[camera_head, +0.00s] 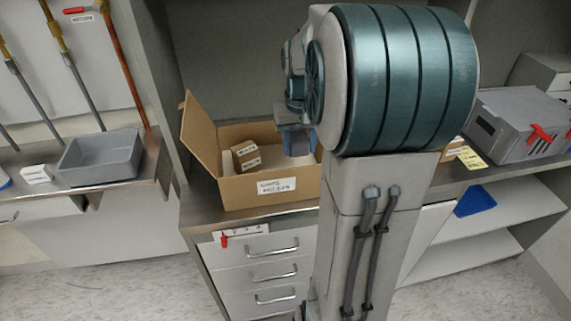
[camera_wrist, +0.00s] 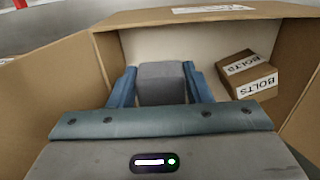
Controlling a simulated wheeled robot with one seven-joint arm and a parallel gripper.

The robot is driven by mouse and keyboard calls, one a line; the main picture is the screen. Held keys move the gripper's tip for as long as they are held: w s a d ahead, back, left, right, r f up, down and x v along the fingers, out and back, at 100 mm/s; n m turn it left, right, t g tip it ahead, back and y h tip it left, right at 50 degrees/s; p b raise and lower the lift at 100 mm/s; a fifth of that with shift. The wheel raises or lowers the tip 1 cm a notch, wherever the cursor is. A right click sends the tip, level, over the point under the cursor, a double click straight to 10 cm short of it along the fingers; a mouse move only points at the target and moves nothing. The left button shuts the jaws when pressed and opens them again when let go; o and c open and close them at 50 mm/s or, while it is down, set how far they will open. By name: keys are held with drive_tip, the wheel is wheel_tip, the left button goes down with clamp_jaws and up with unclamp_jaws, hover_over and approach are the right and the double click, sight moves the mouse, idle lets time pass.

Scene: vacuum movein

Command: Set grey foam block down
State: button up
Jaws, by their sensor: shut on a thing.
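My gripper (camera_wrist: 160,88) is shut on the grey foam block (camera_wrist: 162,82), which sits between its two blue fingers in the wrist view. The gripper and block are inside the opening of a cardboard box (camera_head: 262,192) on the counter. In the head view my gripper (camera_head: 297,140) shows at the right part of the box, partly hidden by my arm. I cannot tell whether the block touches the box floor. A small brown carton labelled BOLTS (camera_wrist: 248,76) lies in the box to the right of the block in the wrist view; it also shows in the head view (camera_head: 245,155).
The box's left flap (camera_head: 200,132) stands open. A grey tray (camera_head: 102,157) and a white labelled block (camera_head: 36,174) are on the left counter. A grey case (camera_head: 515,122) with red latches stands on the right. Drawers (camera_head: 270,270) are below the box.

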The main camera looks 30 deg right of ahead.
wheel_tip(320, 180, down, 7)
drive_tip(key=shift+r, duration=0.1)
idle(0.4)
drive_tip(key=shift+f+b, duration=0.25)
drive_tip(key=shift+b, duration=0.05)
drive_tip(key=o, duration=1)
drive_tip(key=shift+r, duration=0.1)
drive_tip(key=shift+c, duration=0.2)
